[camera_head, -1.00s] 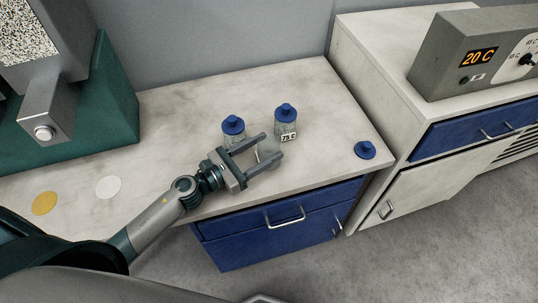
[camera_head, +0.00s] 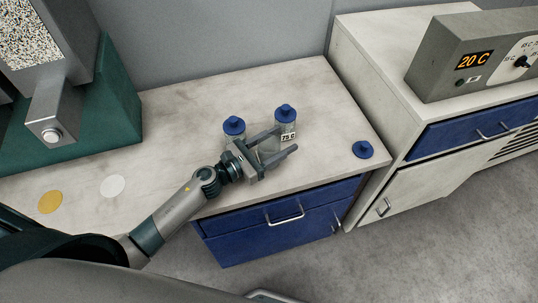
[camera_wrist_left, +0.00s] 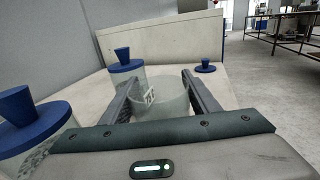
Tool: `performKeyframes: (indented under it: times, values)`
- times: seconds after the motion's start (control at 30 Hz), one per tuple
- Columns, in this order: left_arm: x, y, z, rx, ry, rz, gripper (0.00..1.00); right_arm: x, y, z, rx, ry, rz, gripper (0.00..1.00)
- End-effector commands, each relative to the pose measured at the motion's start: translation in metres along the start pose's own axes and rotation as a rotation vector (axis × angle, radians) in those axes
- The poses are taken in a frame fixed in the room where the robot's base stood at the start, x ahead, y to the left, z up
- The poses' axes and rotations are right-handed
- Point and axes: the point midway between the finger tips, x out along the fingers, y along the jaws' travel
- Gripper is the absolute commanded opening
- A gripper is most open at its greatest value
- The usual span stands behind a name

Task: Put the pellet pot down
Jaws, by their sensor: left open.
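The pellet pot (camera_head: 267,149) is a pale, lidless, see-through pot between the spread fingers of my left gripper (camera_head: 286,140). It also shows in the left wrist view (camera_wrist_left: 165,98). It appears upright on the counter, its lower part hidden by the gripper. My left gripper is open around it; I cannot tell whether a finger touches it. A loose blue lid (camera_head: 363,149) lies on the counter to the right. My right gripper is not in view.
Two blue-lidded jars stand close behind the gripper, one at left (camera_head: 234,128) and one labelled 75 C (camera_head: 285,120). Yellow (camera_head: 50,202) and white (camera_head: 112,186) discs mark the counter (camera_head: 180,110). A grey-green machine (camera_head: 100,120) stands at left. The counter's right part is mostly free.

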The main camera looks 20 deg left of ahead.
Motion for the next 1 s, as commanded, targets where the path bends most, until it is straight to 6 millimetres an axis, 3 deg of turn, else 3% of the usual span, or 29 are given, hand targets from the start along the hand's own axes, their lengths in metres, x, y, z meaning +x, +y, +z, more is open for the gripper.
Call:
performKeyframes:
  times: [0.23,0.4,0.77,1.0]
  values:
    - [0.000,0.000,0.000,0.000,0.000,0.000,0.53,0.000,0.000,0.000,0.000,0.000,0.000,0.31]
    - [0.000,0.000,0.001,0.000,-0.001,0.000,0.15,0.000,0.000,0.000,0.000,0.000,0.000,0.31]
    - [0.000,0.001,0.005,0.002,-0.001,0.000,0.15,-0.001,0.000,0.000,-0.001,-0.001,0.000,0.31]
    - [-0.001,0.001,0.025,0.006,-0.002,-0.001,0.15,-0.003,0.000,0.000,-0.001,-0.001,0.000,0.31]
